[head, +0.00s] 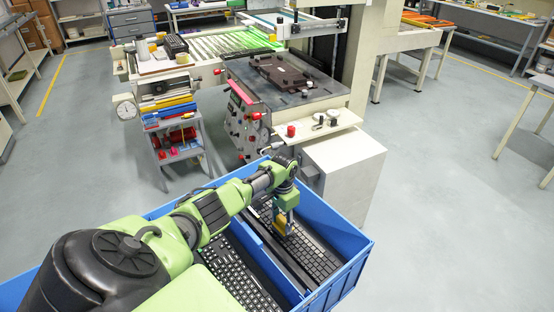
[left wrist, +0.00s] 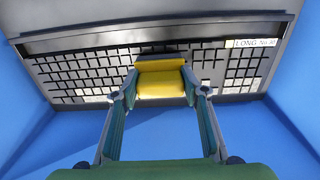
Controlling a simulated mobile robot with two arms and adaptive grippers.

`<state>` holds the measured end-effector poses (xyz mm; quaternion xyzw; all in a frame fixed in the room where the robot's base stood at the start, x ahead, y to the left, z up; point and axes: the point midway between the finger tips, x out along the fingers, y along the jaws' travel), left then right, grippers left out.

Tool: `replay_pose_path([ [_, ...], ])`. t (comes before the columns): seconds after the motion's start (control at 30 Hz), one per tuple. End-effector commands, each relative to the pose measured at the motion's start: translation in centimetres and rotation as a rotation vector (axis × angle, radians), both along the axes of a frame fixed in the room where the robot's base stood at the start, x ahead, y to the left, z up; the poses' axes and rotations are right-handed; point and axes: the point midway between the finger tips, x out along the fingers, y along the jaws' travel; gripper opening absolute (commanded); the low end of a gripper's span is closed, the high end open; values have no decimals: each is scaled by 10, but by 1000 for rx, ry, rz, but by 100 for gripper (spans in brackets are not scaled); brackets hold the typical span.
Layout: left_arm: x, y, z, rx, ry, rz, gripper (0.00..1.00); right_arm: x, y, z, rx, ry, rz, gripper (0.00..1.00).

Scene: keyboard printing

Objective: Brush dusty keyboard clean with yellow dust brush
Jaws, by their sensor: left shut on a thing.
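A black keyboard (head: 314,249) lies in the right compartment of a blue bin; it also spans the upper part of the left wrist view (left wrist: 100,69). Grey-white patches and a label reading "LONG" show on or beside its keys. My left gripper (head: 283,222) is shut on the yellow dust brush (head: 279,227). In the left wrist view the brush (left wrist: 160,83) sits between the fingertips, in front of the middle keys. Whether its bristles touch the keys cannot be told. My right gripper is not in view.
The blue bin (head: 362,250) has high walls around the keyboard. Another keyboard (head: 235,272) lies in its left compartment, partly behind my arm. A printing machine (head: 300,95) and a small cart (head: 178,140) stand beyond. The floor at right is clear.

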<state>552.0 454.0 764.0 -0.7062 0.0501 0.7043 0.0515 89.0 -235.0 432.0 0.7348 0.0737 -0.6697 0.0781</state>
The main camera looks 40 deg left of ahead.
Motion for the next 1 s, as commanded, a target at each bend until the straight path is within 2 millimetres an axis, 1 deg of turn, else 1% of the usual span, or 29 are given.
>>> replay_pose_path([
  [0.03,-1,-7,1,-4,4,-3,15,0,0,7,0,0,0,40],
  [0.27,-3,-28,1,-3,5,-3,15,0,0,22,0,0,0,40],
  [1.0,-7,-95,0,-4,4,-3,15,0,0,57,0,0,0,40],
])
